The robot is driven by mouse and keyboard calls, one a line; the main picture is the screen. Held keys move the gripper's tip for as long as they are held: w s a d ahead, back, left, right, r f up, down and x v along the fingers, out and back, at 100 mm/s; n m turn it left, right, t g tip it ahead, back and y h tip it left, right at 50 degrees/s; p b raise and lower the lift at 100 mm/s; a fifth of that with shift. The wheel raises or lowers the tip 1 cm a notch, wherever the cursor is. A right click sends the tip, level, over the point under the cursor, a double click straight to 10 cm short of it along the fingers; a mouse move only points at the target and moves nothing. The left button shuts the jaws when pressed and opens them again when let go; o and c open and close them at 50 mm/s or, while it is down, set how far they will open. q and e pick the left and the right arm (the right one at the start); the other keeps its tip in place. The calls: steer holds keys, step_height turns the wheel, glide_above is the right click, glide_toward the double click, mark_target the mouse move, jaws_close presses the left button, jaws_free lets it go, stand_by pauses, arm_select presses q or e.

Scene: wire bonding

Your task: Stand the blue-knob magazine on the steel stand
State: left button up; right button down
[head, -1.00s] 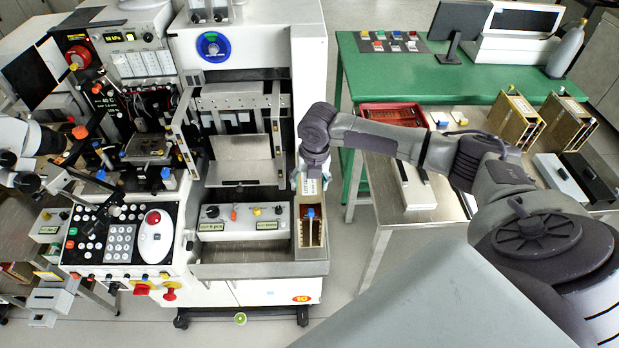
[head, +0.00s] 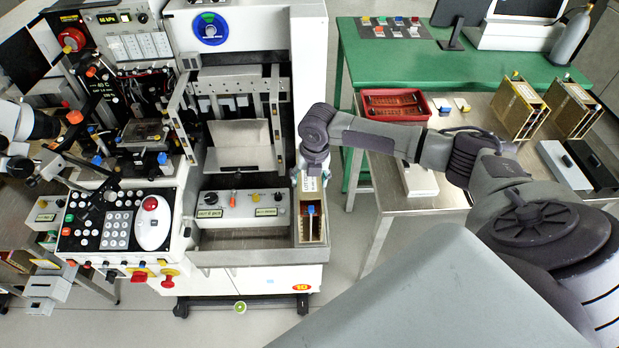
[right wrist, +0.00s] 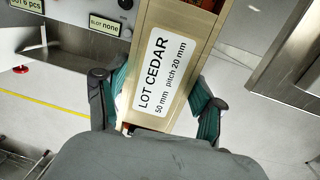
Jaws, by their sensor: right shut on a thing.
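A brass-coloured magazine (head: 322,228) with a blue knob (head: 310,210) stands roughly upright at the right end of the machine's front bay. In the right wrist view the magazine (right wrist: 186,28) carries a white label reading LOT CEDAR. My right gripper (right wrist: 160,88) is shut on it, with one green-padded finger on each side. In the head view the right gripper (head: 313,170) is at the magazine's far end. Whether its base touches the bay is unclear. I cannot single out the steel stand with certainty. My left gripper is not in view.
A control box (head: 238,204) sits left of the magazine in the bay. The bay's front wall (head: 255,254) is close. On the right, a steel table (head: 445,200) holds a red tray (head: 395,118), two brass magazines (head: 522,108) and white and black blocks. Floor separates it from the machine.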

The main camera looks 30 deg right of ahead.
steer(key=shift+f, duration=0.45)
stand_by(0.4)
steer(key=shift+c, duration=1)
jaws_free()
steer(key=shift+o, duration=0.7)
steer(key=shift+f, duration=0.1)
